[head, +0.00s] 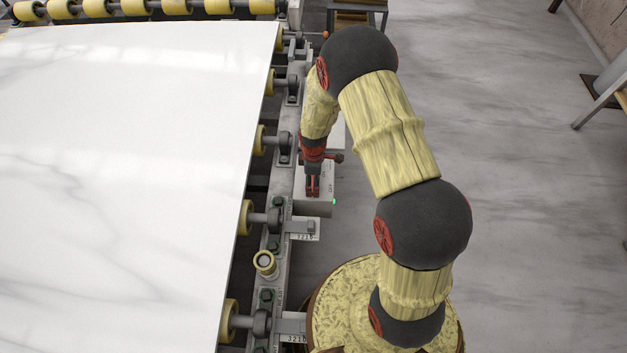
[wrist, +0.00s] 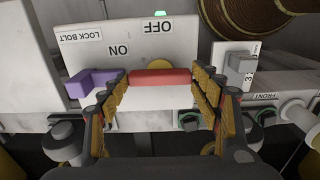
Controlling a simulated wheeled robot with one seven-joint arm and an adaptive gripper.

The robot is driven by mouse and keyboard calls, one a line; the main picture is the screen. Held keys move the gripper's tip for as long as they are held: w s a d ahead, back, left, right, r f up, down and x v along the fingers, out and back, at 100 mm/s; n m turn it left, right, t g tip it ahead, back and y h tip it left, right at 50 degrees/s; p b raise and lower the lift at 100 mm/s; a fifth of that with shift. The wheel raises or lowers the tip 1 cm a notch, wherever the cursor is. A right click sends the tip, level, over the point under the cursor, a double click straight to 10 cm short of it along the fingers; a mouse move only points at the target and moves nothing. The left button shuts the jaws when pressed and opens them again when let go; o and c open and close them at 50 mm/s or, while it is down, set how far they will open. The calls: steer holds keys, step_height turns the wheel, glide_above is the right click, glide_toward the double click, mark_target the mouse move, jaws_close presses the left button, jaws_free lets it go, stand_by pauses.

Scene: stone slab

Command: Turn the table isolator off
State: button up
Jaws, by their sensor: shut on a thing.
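The isolator is a pale box with a white plate (wrist: 185,40) marked OFF and ON, both upside down in the wrist view. Its red handle (wrist: 160,77) lies crosswise in front of a partly hidden yellow disc (wrist: 160,64). My gripper (wrist: 160,82) is shut on the red handle, one finger at each end. A purple lock bolt (wrist: 92,82) sits left of the handle under the LOCK BOLT label. A small green light (head: 334,201) glows on the box.
A white stone slab (head: 120,150) lies on yellow rollers at left. A grey switch (wrist: 242,64) on a numbered plate stands right of my gripper in the wrist view. A brass-coloured knob (head: 265,262) stands on the rail.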

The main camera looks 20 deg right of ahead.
steer(key=shift+m, duration=0.3)
steer(key=m, duration=0.3)
steer(key=shift+s+f+m, duration=0.1)
steer(key=shift+m, duration=0.3)
steer(key=m, duration=0.4)
steer(key=shift+m+p, duration=0.3)
steer(key=shift+p, duration=0.1)
steer(key=m, duration=0.8)
steer(key=shift+m, duration=0.6)
steer(key=o, duration=1.2)
steer(key=shift+c, duration=0.2)
